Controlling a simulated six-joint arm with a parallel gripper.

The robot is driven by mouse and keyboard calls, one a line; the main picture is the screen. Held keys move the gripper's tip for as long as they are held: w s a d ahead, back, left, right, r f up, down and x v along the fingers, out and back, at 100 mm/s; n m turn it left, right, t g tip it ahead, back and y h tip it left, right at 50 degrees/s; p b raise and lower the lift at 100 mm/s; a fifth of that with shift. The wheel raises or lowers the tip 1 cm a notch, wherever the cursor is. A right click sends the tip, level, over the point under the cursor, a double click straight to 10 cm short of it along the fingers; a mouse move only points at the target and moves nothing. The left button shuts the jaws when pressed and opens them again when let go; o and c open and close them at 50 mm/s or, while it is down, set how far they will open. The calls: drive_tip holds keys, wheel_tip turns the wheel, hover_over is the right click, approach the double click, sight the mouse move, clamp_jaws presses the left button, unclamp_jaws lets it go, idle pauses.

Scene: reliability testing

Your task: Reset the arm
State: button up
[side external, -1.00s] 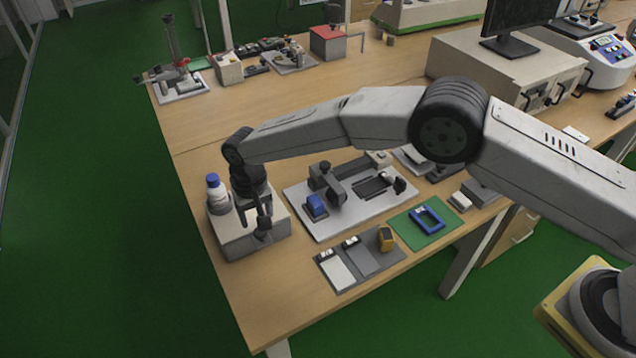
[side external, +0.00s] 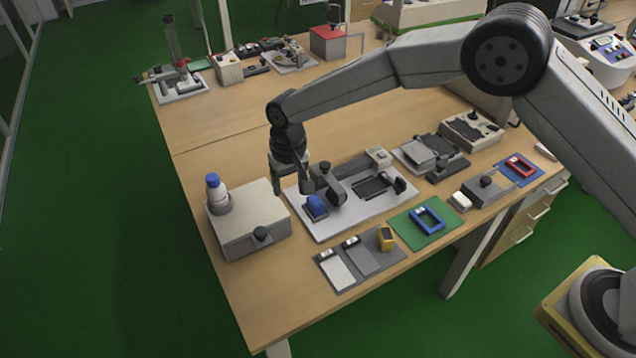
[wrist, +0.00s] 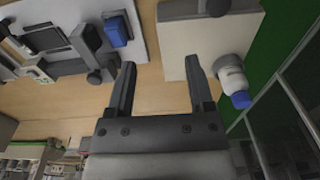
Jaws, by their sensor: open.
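My gripper (side external: 291,181) hangs from my raised arm above the gap between the grey box with a bottle and the white test fixture plate. In the wrist view my gripper (wrist: 160,88) has its two fingers spread apart with nothing between them. The side external view shows the gripper pointing down, close to the left end of the fixture plate. I cannot tell its exact height above the table.
The grey box (side external: 240,240) carries a white bottle with a blue cap (side external: 216,190). The fixture plate (side external: 330,226) holds a blue block (side external: 316,206). A green mat (side external: 405,232) holds a blue frame (side external: 428,219). A grey tray (side external: 330,280) lies in front.

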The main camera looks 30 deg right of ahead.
drive_tip(key=s+d+r, duration=0.3)
drive_tip(key=d+r, duration=0.1)
drive_tip(key=d, duration=0.4)
drive_tip(key=s+d+r+t, duration=0.1)
drive_tip(key=s+d, duration=0.7)
drive_tip(key=s, duration=0.2)
drive_tip(key=s+d+r+t, duration=0.1)
drive_tip(key=s+d+r, duration=0.1)
drive_tip(key=s+d, duration=0.7)
drive_tip(key=shift+s+r, duration=0.25)
drive_tip(key=shift+s, duration=0.65)
drive_tip(key=shift+w, duration=0.1)
